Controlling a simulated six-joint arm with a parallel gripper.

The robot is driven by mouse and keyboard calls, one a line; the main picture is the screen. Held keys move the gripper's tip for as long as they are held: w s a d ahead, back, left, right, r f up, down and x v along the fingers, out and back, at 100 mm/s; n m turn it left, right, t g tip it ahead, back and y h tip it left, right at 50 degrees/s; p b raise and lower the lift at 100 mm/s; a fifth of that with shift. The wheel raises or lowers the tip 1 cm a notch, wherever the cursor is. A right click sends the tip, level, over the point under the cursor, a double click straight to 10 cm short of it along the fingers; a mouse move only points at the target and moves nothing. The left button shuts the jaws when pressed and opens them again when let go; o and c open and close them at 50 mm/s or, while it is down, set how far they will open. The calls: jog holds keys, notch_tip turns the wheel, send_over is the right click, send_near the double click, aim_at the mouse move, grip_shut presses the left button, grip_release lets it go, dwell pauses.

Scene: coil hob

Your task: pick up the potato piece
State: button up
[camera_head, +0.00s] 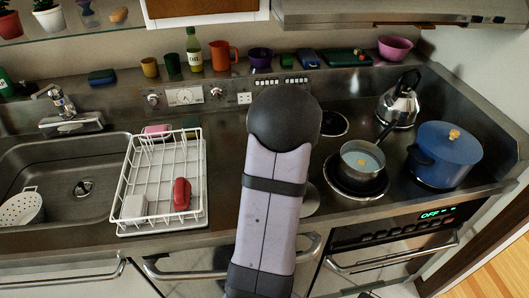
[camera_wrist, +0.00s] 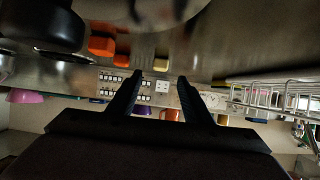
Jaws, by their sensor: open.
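In the wrist view, my gripper (camera_wrist: 160,77) is open, its two dark fingers spread apart. A small pale yellow block (camera_wrist: 161,64), which looks like the potato piece, lies on the metal counter. In the picture it sits between and just past the fingertips, and nothing is held. The exact depth between it and the fingers is unclear. Several orange pieces (camera_wrist: 102,45) lie to its left. In the head view my arm hides the gripper and these pieces.
A saucepan (camera_head: 362,158) with liquid and a yellow-orange bit stands on a burner. A blue pot (camera_head: 444,158) and a kettle (camera_head: 399,102) stand right of it. A white dish rack (camera_head: 160,170) with a red item stands left of my arm. Cups line the back ledge.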

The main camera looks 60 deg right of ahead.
jog(key=shift+w+d+f, duration=0.15)
jog(key=shift+w+d, duration=0.05)
jog(key=shift+w+d, duration=0.1)
jog(key=shift+p+x, duration=1)
jog(key=shift+x, duration=1.45)
jog(key=c, duration=1.1)
